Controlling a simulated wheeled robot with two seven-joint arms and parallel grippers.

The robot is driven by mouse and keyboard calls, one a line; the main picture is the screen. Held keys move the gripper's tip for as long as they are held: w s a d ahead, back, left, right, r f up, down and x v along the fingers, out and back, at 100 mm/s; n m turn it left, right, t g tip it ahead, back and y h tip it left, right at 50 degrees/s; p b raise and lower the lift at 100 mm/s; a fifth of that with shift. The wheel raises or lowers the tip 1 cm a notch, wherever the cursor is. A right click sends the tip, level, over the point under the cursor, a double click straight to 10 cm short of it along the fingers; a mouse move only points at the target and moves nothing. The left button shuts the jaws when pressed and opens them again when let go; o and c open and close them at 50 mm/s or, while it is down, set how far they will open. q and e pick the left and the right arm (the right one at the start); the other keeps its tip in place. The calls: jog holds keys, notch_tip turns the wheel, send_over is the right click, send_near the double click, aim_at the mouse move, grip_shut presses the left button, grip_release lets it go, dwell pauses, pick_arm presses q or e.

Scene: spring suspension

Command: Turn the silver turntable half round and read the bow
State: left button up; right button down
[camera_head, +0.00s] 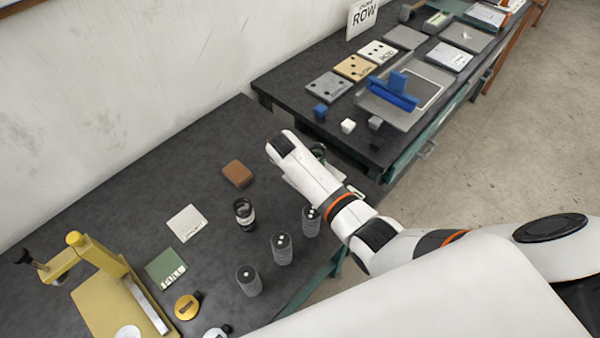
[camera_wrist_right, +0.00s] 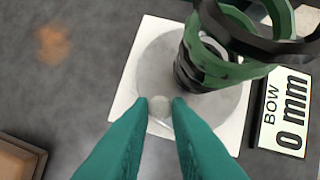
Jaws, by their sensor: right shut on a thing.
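The silver turntable (camera_wrist_right: 150,72) is a round grey disc on a white square base (camera_wrist_right: 130,92) in the right wrist view. A green and black coil spring (camera_wrist_right: 222,68) stands on the disc, its top cut off by the frame. My right gripper (camera_wrist_right: 160,108), with teal fingers, is shut on a small grey knob (camera_wrist_right: 159,103) at the disc's near edge. A sign beside the base reads "BOW 0 mm" (camera_wrist_right: 284,112). In the head view my right arm hides most of the turntable, and a bit of green spring (camera_head: 319,153) shows behind it. My left gripper is not in view.
A brown block (camera_head: 237,173) lies left of my right arm. A dark spring (camera_head: 245,213) and several grey coils (camera_head: 282,248) stand nearby. A yellow fixture (camera_head: 100,290) is at lower left. A second bench (camera_head: 285,85) holds plates and a blue tool (camera_head: 393,92).

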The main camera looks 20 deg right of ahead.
jog(key=shift+w+m+g+h+b, duration=0.35)
jog(key=shift+w+m+b, duration=0.3)
jog(key=shift+m+b, duration=0.4)
jog(key=shift+w+d+m+g+b, duration=0.15)
jog(key=shift+w+m+g+b, duration=0.15)
jog(key=shift+m+b, duration=0.3)
jog(key=shift+w+d+m+g+b, duration=0.15)
jog(key=shift+w+m+b, duration=0.2)
jog(key=shift+m, duration=0.4)
jog(key=m+b, duration=0.1)
jog(key=w+m+g+b, duration=0.1)
jog(key=b, duration=0.1)
jog(key=shift+d+m+h, duration=0.25)
jog(key=shift+d+m, duration=0.05)
jog(key=shift+m, duration=0.1)
jog(key=shift+w+d+m+g+b, duration=0.3)
jog(key=shift+m+g+b, duration=0.2)
jog(key=shift+m+b, duration=0.7)
jog(key=c, duration=1.3)
grip_release()
jog(key=shift+c, duration=0.2)
jog(key=shift+b, duration=0.3)
